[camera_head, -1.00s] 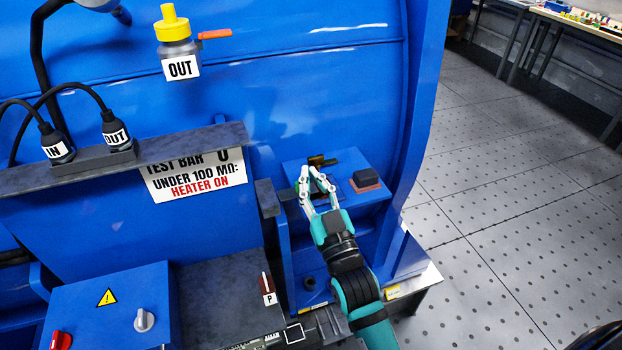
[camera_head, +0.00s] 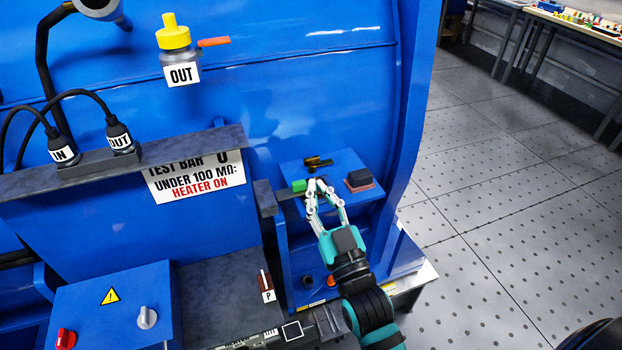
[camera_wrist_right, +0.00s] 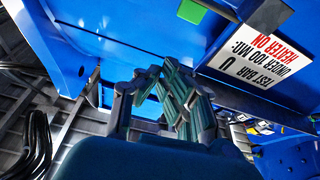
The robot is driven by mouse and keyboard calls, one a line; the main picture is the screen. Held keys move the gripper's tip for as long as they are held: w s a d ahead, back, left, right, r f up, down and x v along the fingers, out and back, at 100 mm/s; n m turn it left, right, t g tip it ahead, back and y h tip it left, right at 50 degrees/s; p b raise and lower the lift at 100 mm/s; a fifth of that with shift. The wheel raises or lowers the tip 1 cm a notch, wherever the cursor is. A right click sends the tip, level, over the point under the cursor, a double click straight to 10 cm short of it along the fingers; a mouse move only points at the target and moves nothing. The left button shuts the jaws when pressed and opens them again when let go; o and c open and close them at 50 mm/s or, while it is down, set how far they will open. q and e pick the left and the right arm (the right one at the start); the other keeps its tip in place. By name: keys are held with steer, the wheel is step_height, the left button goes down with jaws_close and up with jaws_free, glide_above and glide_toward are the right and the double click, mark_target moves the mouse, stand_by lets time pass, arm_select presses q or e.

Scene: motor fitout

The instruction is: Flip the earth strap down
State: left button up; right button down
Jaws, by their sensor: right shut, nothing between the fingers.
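A small green block (camera_head: 299,186) sits at the left edge of the blue box top, at the end of a dark flat bar (camera_head: 286,194). It looks like the handle of the earth strap, lying about flat. My right gripper (camera_head: 312,183) is shut and empty, its fingertips just right of the green block. I cannot tell whether they touch it. In the right wrist view, the shut fingers (camera_wrist_right: 160,70) point up at the blue casing, and a green patch (camera_wrist_right: 191,11) shows beyond them. My left gripper is not in view.
A brass-and-dark fitting (camera_head: 318,161) and a dark block on a red base (camera_head: 362,179) stand on the same blue box (camera_head: 345,162). A dark ledge (camera_head: 205,145) with a test bar sign (camera_head: 200,177) lies left. Open floor (camera_head: 500,200) is to the right.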

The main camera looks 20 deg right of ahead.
steer(key=v, duration=0.3)
steer(key=shift+s+a+b, duration=0.1)
steer(key=shift+s+b, duration=0.25)
steer(key=shift+s, duration=0.05)
